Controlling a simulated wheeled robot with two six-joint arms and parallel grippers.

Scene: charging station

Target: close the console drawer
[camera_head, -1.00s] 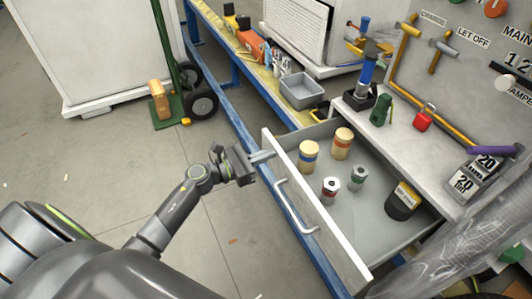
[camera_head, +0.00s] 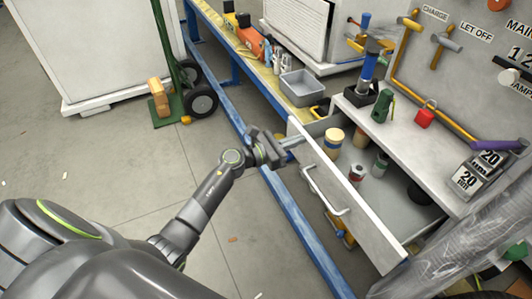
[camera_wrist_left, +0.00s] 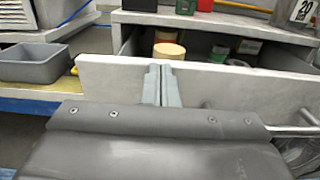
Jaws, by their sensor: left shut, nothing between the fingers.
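The console drawer (camera_head: 352,205) is partly open, its white front panel standing out from the console (camera_head: 415,160). A metal bar handle (camera_head: 325,192) is on the panel's outer face. Jars and spools, among them a tan-lidded jar (camera_head: 333,138), are inside; the far part of the drawer is under the console top. My left gripper (camera_head: 290,143) is shut and empty, its tips at the panel near its far end, left of the handle. In the left wrist view the closed fingers (camera_wrist_left: 161,85) overlap the drawer panel (camera_wrist_left: 105,75). My right gripper is not in view.
A blue-framed workbench (camera_head: 262,85) with a grey bin (camera_head: 301,87) stands beyond the drawer. A green hand truck (camera_head: 178,90) is by a white cabinet (camera_head: 110,45). The console top holds a red padlock (camera_head: 425,117).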

